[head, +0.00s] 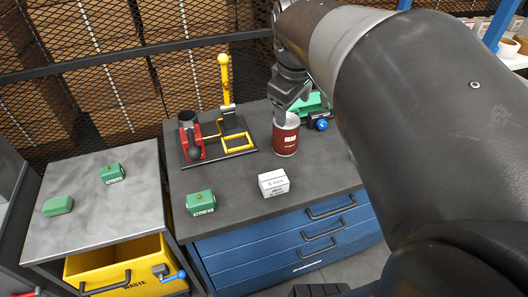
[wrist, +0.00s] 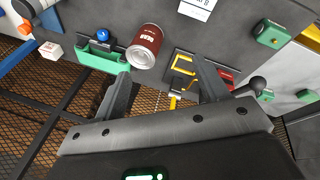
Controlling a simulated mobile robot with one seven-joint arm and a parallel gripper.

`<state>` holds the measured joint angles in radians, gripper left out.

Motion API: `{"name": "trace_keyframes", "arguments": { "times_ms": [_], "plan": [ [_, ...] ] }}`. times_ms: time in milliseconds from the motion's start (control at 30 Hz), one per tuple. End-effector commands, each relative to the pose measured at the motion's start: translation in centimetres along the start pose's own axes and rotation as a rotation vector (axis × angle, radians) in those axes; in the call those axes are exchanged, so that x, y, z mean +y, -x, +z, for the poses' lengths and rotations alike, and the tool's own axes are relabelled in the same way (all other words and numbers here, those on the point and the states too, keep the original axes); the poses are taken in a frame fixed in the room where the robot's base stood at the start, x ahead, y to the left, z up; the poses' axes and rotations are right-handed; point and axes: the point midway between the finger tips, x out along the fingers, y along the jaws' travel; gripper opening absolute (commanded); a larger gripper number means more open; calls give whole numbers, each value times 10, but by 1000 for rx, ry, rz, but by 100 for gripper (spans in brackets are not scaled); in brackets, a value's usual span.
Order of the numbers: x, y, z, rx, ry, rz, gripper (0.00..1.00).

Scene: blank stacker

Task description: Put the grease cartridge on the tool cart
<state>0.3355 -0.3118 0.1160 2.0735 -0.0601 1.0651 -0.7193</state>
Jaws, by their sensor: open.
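A dark red can with a pale label, seemingly the grease cartridge (head: 286,139), stands upright on the dark top of a blue drawer unit (head: 235,178). In the wrist view the can (wrist: 146,45) shows its silver end, beyond the fingertips and between their lines. My gripper (head: 285,108) is open and empty, just above or behind the can in the head view; contact cannot be told there. Both fingers show in the wrist view (wrist: 163,78). A grey metal-topped unit (head: 90,215) stands to the left. No label shows which unit is the tool cart.
A black tray (head: 218,154) with red and yellow tools lies left of the can. A white box (head: 273,183) and a green box (head: 200,203) sit in front. A green item with a blue knob (head: 320,124) is close right. Two green items occupy the left top; a yellow waste drawer (head: 120,268) sticks out below.

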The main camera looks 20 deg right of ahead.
Motion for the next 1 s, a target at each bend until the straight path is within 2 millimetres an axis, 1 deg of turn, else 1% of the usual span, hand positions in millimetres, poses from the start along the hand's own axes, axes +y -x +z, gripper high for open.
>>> {"name": "trace_keyframes", "arguments": {
  "times_ms": [33,200,300,400,500,600,1000],
  "plan": [
    [-21,5,6,28,-48,5,67],
    [-79,7,30,122,-259,-7,67],
    [-107,3,45,171,-371,-33,67],
    [-127,-1,57,208,-459,-59,67],
    [-140,-5,64,229,-519,-81,67],
    [-146,-7,68,239,-549,-92,67],
    [-146,-8,69,240,-557,-94,67]
  ]
}}
